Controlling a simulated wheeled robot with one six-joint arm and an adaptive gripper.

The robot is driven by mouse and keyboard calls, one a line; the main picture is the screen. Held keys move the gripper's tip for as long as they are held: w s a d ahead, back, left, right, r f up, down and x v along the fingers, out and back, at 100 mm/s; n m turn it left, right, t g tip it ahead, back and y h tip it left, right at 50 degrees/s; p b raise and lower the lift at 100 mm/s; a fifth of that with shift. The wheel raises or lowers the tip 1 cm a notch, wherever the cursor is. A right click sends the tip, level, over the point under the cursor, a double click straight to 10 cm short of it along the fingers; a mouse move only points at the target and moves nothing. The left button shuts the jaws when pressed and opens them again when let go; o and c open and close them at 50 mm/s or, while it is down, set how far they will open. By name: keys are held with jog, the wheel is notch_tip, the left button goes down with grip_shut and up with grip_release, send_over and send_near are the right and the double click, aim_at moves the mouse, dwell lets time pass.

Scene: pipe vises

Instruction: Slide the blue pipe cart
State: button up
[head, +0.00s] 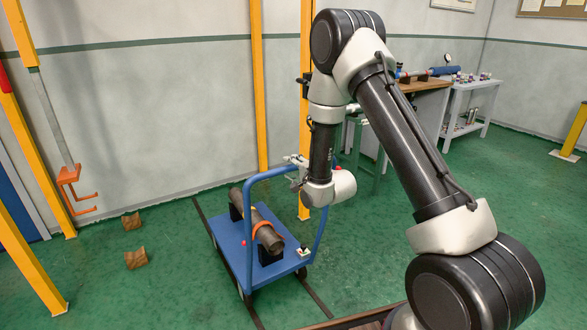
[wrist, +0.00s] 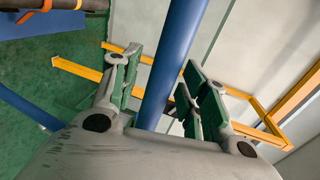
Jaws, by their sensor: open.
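The blue pipe cart (head: 282,268) stands on dark floor rails, carrying a brown pipe (head: 258,222) on black supports with an orange strap. My gripper (head: 295,172) is at the top of the handle, with my arm reaching down from the right. In the wrist view my gripper (wrist: 163,70) is open, with green-padded fingers apart. The blue handle bar (wrist: 172,70) runs between the fingers in that picture. I cannot tell whether either finger touches it.
Two brown blocks (head: 135,258) lie on the green floor left of the cart. Yellow posts (head: 258,90) stand along the wall, and an orange hook bracket (head: 70,175) hangs at left. A workbench (head: 428,88) and a grey table (head: 470,88) stand at back right.

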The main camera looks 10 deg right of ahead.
grip_shut()
jog(key=shift+w, duration=0.1)
